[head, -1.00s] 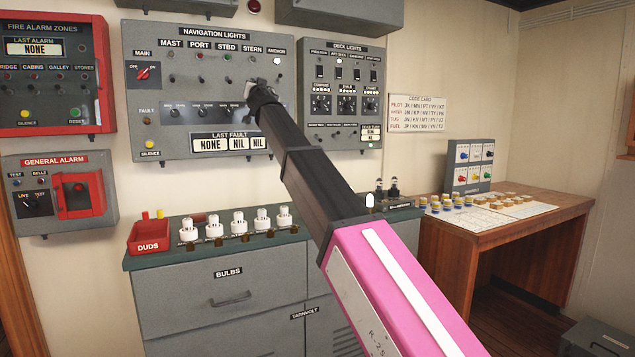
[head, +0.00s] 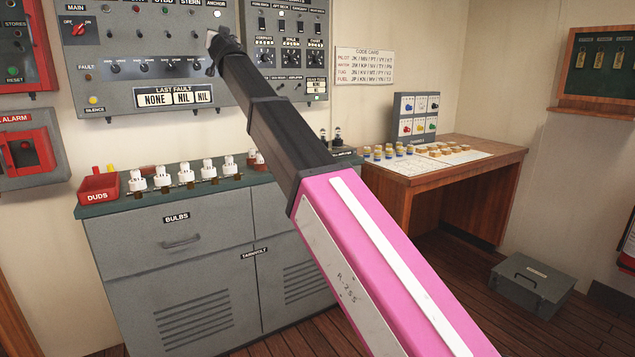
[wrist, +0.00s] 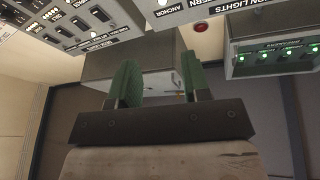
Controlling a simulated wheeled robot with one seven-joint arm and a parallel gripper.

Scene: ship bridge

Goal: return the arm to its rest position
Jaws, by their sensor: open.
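My arm reaches up and left across the head view, with a pink link and a black forearm. My gripper (head: 222,45) is at its end, in front of the navigation lights panel (head: 122,72), near its right edge. Whether it touches the panel cannot be told from the head view. In the wrist view, the two green fingers (wrist: 158,82) stand apart with nothing between them. The underside of a grey box (wrist: 150,62) shows beyond them.
A grey cabinet (head: 185,262) below carries a red duds tray (head: 98,187) and several white bulbs. The deck lights panel (head: 286,47) is right of my gripper. A wooden desk (head: 480,160) with small pieces stands further right. A grey case (head: 532,284) lies on the floor.

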